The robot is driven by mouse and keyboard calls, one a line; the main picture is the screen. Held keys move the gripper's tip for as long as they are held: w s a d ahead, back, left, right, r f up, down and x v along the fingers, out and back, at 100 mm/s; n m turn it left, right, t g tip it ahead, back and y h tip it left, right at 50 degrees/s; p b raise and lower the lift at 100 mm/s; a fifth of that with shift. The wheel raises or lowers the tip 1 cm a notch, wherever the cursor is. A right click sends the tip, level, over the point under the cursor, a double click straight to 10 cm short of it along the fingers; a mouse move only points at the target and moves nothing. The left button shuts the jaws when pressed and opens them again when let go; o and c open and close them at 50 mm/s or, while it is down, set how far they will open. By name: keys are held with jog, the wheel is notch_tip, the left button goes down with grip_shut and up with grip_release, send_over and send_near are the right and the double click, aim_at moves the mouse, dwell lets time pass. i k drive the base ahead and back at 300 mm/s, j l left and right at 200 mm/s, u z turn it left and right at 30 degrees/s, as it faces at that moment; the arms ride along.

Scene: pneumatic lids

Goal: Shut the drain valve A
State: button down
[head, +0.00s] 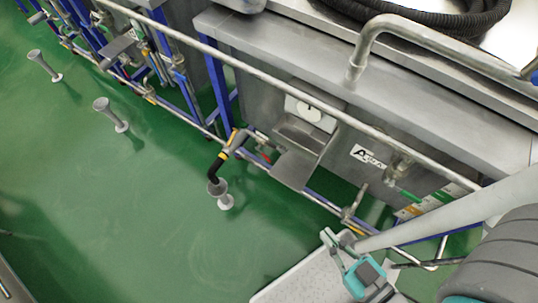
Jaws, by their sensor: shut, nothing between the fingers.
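A white label with a black "A" (367,157) is on the front of the grey tank, right of centre. To its left, a short drain pipe (224,157) with a yellow band and black end bends down into a grey floor funnel (223,198). A small metal lever (355,203) stands up from the low pipework below the label. I cannot tell which fitting is drain valve A or its handle position. My gripper (328,239) is shut and empty at lower right, in front of the low pipework. It appears apart from the lever, and my arm hides part of the pipework.
A long pale rail (262,78) runs diagonally before the tanks. A grey step-like plate (293,168) juts out below the tank. A pale tray (300,282) lies beneath my gripper. More funnels (112,115) stand at left. The green floor (130,210) is mostly clear at lower left.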

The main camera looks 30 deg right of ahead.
aim_at(266, 157)
jog(key=i+j+z, duration=0.15)
jog(key=j, duration=0.2)
jog(key=i+j+z, duration=0.15)
jog(key=j, duration=0.25)
jog(key=i+j+z, duration=0.15)
jog(key=j, duration=0.25)
jog(key=i+j+z, duration=0.1)
jog(key=i+j, duration=0.15)
jog(key=j, duration=0.15)
jog(key=i+j+z, duration=0.15)
jog(key=j, duration=0.3)
jog(key=i+j+z, duration=0.15)
jog(key=j, duration=0.25)
jog(key=i+j+z, duration=0.15)
jog(key=j, duration=0.2)
